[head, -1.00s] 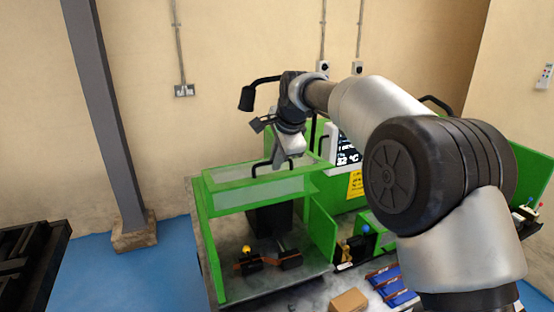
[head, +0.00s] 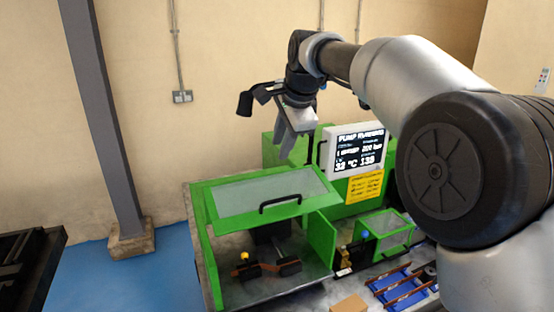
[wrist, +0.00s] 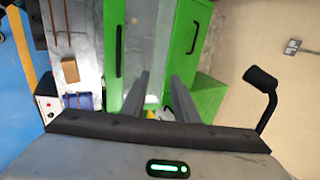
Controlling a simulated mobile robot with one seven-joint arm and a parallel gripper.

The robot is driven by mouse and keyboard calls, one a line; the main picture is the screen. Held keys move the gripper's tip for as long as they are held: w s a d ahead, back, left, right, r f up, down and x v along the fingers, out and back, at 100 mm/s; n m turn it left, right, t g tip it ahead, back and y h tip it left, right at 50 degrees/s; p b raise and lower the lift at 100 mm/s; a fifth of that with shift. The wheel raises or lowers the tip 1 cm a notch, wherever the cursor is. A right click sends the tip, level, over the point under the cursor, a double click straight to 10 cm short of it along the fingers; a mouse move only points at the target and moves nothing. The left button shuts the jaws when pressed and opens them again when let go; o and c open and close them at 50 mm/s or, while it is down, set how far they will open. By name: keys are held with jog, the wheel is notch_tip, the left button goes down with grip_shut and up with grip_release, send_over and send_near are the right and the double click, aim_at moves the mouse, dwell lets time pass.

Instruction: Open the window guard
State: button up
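The window guard (head: 265,194) is a green-framed clear panel on the green machine. It is tilted, its near edge standing above the enclosure's open front. Its black handle (head: 280,203) is near that edge, and a long black handle also shows in the wrist view (wrist: 118,50). My gripper (head: 285,145) is in the air above and behind the handle, apart from it. In the wrist view its two fingers (wrist: 161,85) are spread with nothing between them. The guard's hinge is not clearly visible.
A display (head: 355,150) and yellow label (head: 365,187) stand right of the guard. Inside the enclosure are dark tooling and a copper-coloured bar (head: 262,270). A cardboard box (head: 349,303) and blue tray (head: 400,290) lie in front. A grey column (head: 105,120) stands left.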

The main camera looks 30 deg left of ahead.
jog(key=v, duration=0.7)
jog(key=shift+d+r, duration=0.2)
jog(key=shift+r, duration=0.1)
jog(key=shift+s, duration=0.15)
